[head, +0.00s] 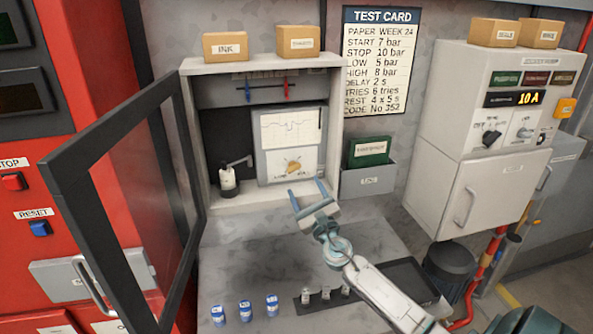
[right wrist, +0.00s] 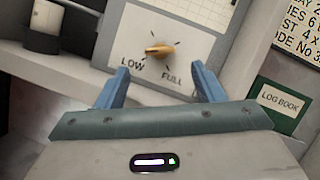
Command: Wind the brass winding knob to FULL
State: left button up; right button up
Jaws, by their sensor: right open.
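The brass winding knob (right wrist: 160,50) sits on the recorder's light front panel, above the printed words LOW and FULL in the right wrist view. Its narrow end points to the left there. In the head view the knob (head: 293,167) is low on the recorder panel (head: 288,144), inside the open cabinet. My right gripper (head: 308,189) is open and empty, in front of and below the knob, apart from it. Its two blue fingers (right wrist: 159,85) spread to either side below the knob in the wrist view. My left gripper is not in view.
The cabinet's glazed door (head: 130,170) stands open at the left. A white bottle (head: 228,178) stands inside, left of the recorder. A green log book (head: 370,150) sits in a holder at the right. Small blue-labelled pots (head: 245,310) stand on the shelf below.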

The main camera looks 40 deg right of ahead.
aim_at(294, 167)
jog(key=p+x, duration=0.1)
jog(key=x, duration=0.6)
jog(key=shift+f, duration=0.1)
jog(key=c, duration=1)
jog(key=shift+m, duration=0.3)
